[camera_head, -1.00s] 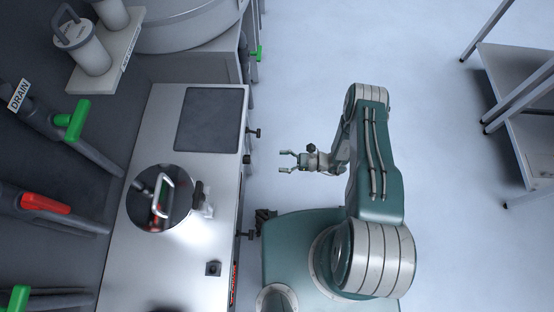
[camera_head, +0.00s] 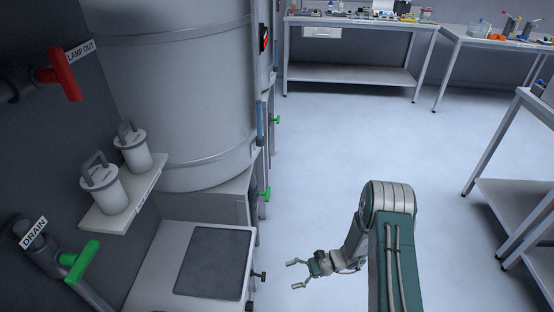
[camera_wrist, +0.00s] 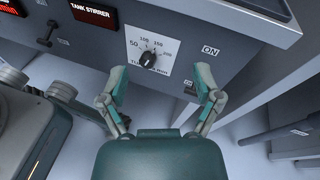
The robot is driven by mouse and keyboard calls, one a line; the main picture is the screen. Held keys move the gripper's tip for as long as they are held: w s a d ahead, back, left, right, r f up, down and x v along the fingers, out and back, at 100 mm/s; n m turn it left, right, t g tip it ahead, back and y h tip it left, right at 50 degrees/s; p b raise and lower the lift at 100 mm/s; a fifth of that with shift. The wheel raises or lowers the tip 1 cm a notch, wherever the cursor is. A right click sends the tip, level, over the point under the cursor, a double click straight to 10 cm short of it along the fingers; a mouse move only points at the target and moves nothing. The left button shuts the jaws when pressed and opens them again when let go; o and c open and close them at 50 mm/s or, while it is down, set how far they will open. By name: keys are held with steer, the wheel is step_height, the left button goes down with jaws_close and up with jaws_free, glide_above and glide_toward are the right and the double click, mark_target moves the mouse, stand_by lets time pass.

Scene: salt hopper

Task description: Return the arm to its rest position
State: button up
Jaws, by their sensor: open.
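My gripper (camera_head: 295,275) is open and empty in the head view. It hangs over the floor just right of the bench (camera_head: 150,262), apart from it, with the arm folded back beside my body. In the wrist view my gripper (camera_wrist: 160,88) also shows open, its two fingers spread. Nothing is between the fingers.
A large grey tank (camera_head: 185,95) stands behind the bench. Two lidded canisters sit on a small shelf (camera_head: 125,208) at left. A green drain handle (camera_head: 80,261) and a red lever (camera_head: 64,75) stick out from the wall. The floor (camera_head: 340,140) ahead is clear; tables stand at the back and right.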

steer(key=s+d+r+n+h, duration=0.2)
steer(key=r+n+h, duration=0.2)
steer(key=r, duration=0.8)
steer(key=s+d+r+n+h, duration=0.15)
steer(key=r+n+h, duration=0.25)
steer(key=r, duration=0.8)
steer(key=s+d+r+n+t+h, duration=0.3)
steer(key=s+r+t, duration=0.1)
steer(key=s+r, duration=0.3)
steer(key=s+d+r+n+t+h, duration=0.2)
steer(key=s+d+r+t+h, duration=0.1)
steer(key=s+r, duration=0.5)
steer(key=shift+d+r+n+t+h, duration=0.4)
steer(key=shift+r+t+h, duration=0.2)
steer(key=shift+t, duration=0.3)
